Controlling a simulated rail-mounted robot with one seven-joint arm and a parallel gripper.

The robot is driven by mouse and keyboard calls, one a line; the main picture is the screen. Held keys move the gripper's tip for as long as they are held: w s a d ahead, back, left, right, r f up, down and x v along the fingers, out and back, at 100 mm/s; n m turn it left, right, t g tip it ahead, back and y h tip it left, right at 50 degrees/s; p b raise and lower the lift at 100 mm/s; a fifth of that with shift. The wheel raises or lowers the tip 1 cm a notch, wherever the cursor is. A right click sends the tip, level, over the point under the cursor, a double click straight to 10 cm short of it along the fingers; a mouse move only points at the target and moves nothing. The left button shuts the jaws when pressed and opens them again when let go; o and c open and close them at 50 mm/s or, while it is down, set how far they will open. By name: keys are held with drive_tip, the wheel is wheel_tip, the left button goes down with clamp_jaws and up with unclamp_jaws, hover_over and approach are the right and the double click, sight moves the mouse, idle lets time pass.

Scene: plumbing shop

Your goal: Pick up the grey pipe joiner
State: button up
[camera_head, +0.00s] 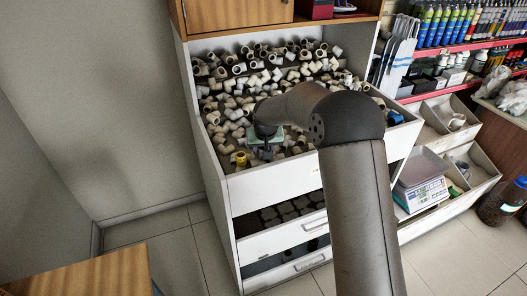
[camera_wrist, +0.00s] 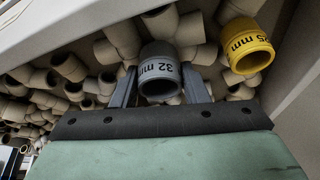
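The grey pipe joiner (camera_wrist: 160,72), marked "32 mm", stands between my two fingers in the wrist view, its round mouth towards the camera. My gripper (camera_wrist: 160,80) is open, with one finger on each side of the joiner. The gaps beside it look narrow, and I cannot tell whether either finger touches it. In the head view my gripper (camera_head: 265,151) reaches down into the front left of the fittings bin. The joiner cannot be made out there.
A yellow joiner (camera_wrist: 248,50) lies just right of my gripper in the wrist view, near the bin wall (camera_wrist: 290,75). Many beige pipe fittings (camera_wrist: 65,68) crowd around. The bin's front panel (camera_head: 275,187) rises in front. A weighing scale (camera_head: 425,190) stands at right.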

drive_tip(key=c, duration=0.4)
drive_tip(key=shift+c, duration=0.2)
